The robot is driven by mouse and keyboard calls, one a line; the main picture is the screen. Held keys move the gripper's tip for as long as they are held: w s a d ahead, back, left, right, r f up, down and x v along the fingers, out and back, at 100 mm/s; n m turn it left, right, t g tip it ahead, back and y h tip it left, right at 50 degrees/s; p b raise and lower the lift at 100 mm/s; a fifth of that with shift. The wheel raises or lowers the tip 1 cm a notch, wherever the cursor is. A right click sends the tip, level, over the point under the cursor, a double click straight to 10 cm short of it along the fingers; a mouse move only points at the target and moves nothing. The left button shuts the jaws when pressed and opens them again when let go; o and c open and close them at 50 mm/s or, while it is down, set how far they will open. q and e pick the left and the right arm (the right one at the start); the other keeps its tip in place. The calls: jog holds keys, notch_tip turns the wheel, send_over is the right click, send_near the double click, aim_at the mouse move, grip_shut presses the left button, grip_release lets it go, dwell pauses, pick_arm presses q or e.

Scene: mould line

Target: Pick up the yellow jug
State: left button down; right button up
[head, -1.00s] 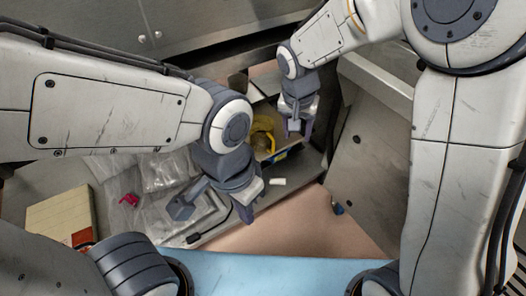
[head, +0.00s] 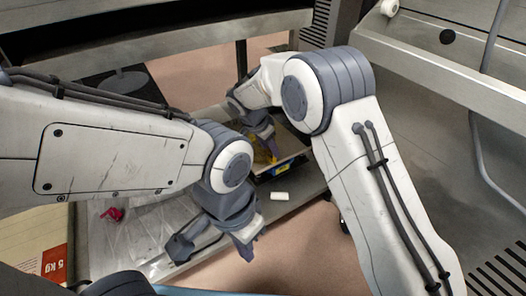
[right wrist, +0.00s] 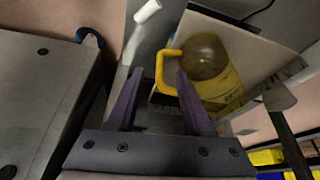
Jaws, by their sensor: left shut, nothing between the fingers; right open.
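The yellow jug (right wrist: 225,88) shows in the right wrist view, with a rounded brownish part and a yellow loop handle (right wrist: 166,68) on its left. In the head view the jug (head: 268,157) is mostly hidden behind my right gripper (head: 266,138). My left gripper (head: 246,246) is shut and empty, lower in the picture and away from the jug.
A small white cylinder (head: 279,196) lies on the bench in front of the jug. A pink-red item (head: 113,214) lies on clear plastic wrap at the left, near a box marked 5 kg (head: 40,250). A metal frame (head: 440,75) stands at the right.

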aim_at(273, 162)
jog(key=b+x, duration=0.4)
jog(key=x, duration=0.2)
jog(key=shift+w+b, duration=0.1)
jog(key=shift+b, duration=0.25)
jog(key=shift+c, duration=0.3)
grip_shut()
